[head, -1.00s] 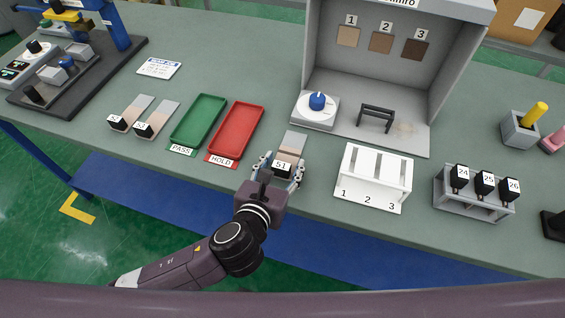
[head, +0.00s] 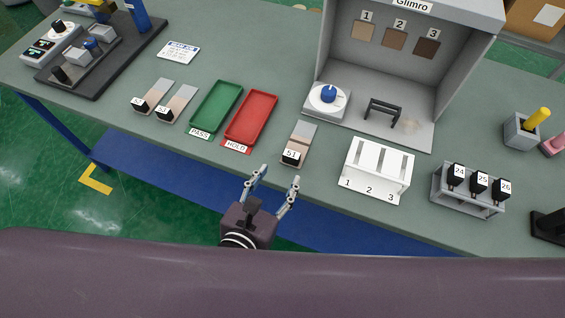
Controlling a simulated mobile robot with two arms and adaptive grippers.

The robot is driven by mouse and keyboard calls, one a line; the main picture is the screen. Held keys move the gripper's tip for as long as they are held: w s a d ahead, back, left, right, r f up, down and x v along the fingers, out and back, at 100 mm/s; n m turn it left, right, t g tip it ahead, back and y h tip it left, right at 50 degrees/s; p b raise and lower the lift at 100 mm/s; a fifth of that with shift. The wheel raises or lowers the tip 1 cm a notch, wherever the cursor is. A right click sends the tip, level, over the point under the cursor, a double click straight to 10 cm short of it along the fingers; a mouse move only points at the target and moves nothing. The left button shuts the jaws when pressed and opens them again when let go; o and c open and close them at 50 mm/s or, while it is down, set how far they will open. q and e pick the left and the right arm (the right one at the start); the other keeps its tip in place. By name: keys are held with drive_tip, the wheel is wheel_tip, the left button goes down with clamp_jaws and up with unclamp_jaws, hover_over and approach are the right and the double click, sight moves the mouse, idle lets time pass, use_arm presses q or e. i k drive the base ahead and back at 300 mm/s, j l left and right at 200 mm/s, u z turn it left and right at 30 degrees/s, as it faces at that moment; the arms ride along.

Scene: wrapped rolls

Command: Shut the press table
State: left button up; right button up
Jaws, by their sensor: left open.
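The press (head: 95,58) stands at the upper left on a dark base, with a blue column partly cut off by the top edge. Its grey blocks, a blue knob and a black knob (head: 59,73) show on the base. How far out its table stands cannot be told at this size. My left gripper (head: 279,176) is open and empty at the bench's front edge, well to the right of the press. A sample card labelled 51 (head: 301,139) lies on the bench just beyond its fingertips, apart from them. My right gripper is not in view.
Two sample cards (head: 181,98), a green tray (head: 228,92) and a red tray (head: 262,105) lie between press and gripper. A grey light booth (head: 337,60), a white numbered rack (head: 405,160) and a holder with black-handled pieces (head: 465,203) stand to the right.

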sight(79, 62)
drive_tip(key=u, duration=1.4)
drive_tip(key=i+j+z, duration=0.25)
drive_tip(key=i+j, duration=0.15)
drive_tip(key=i, duration=0.3)
drive_tip(key=i+j+z, duration=0.25)
drive_tip(key=i+j, duration=0.25)
drive_tip(key=i, duration=0.15)
